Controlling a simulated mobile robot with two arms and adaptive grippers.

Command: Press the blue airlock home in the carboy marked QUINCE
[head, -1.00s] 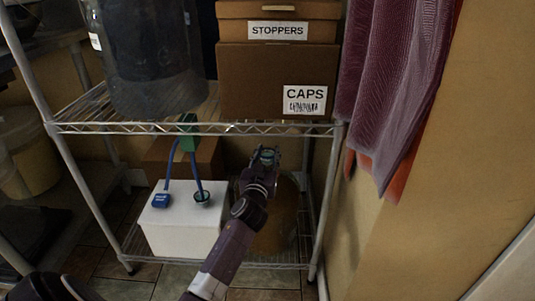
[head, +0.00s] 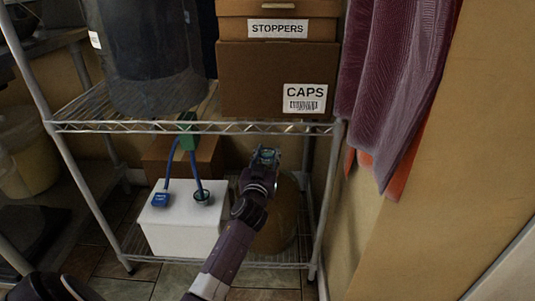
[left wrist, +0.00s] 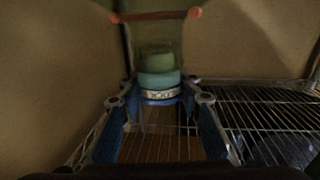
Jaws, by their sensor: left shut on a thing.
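My left gripper (head: 266,153) reaches over the amber carboy (head: 280,220) on the lower shelf and hides most of its top. The gripper is shut on a small blue-teal piece, which I take to be the blue airlock (head: 268,153). In the left wrist view the airlock (left wrist: 160,80) is a teal body with a clear part above and a pale lettered band below, between the blue fingers of my left gripper (left wrist: 160,101). The carboy's neck and any QUINCE label are hidden, so I cannot tell how deep the airlock sits. My right gripper is not in view.
A rack post (head: 325,200) is close on the right.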

